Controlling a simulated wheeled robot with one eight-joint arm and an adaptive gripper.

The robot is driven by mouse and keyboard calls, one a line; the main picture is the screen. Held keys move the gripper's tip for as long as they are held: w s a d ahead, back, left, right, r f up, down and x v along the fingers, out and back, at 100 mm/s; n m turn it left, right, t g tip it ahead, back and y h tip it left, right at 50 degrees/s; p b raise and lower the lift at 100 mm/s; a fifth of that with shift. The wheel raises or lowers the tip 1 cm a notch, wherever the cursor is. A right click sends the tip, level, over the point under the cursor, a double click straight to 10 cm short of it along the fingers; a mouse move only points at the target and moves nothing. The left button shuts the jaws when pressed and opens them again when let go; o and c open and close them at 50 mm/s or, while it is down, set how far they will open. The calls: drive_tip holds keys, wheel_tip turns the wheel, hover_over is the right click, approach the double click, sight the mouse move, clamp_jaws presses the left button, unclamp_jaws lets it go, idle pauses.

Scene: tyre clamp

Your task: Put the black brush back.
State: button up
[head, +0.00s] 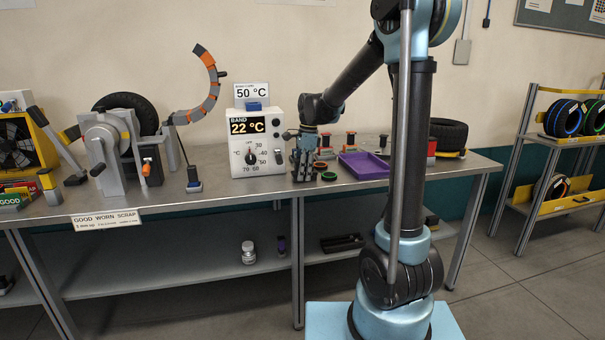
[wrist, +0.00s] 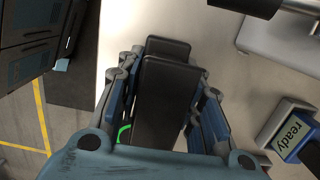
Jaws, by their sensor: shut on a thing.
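My gripper (head: 303,177) is shut just above the bench top, in front of the right side of the white temperature box. A red ring (head: 320,166) and a green ring (head: 328,176) lie on the bench just right of my gripper. I cannot tell whether the brush touches the bench.
The white temperature box (head: 257,145) stands close on the left. A purple tray (head: 365,165) and several small stands (head: 323,140) are to the right. A block marked "ready" (wrist: 287,129) is near the gripper. The bench front (head: 240,198) is mostly clear.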

drive_tip(key=o, duration=1)
drive_tip(key=r, duration=0.4)
drive_tip(key=d+r, duration=0.1)
drive_tip(key=r, duration=0.6)
drive_tip(key=shift+w+d+r, duration=0.2)
drive_tip(key=shift+r, duration=0.15)
drive_tip(key=shift+s+d+r, duration=0.1)
drive_tip(key=s+d+f+n, duration=0.1)
drive_tip(key=s+d+n, duration=0.3)
drive_tip(key=s+d, duration=0.4)
drive_tip(key=s+d+f+n+t, duration=0.1)
drive_tip(key=s+d+f+n, duration=0.2)
drive_tip(key=s+f, duration=0.3)
drive_tip(key=s+d+f+n+h, duration=0.1)
drive_tip(key=s+d+f+n, duration=0.3)
drive_tip(key=s, duration=0.6)
drive_tip(key=s+d+f+n+t, duration=0.1)
drive_tip(key=s+d+f+n, duration=0.3)
drive_tip(key=s+f, duration=0.3)
drive_tip(key=shift+s+d+f+t, duration=0.3)
drive_tip(key=shift+s+d+f, duration=0.1)
drive_tip(key=shift+d+f, duration=0.25)
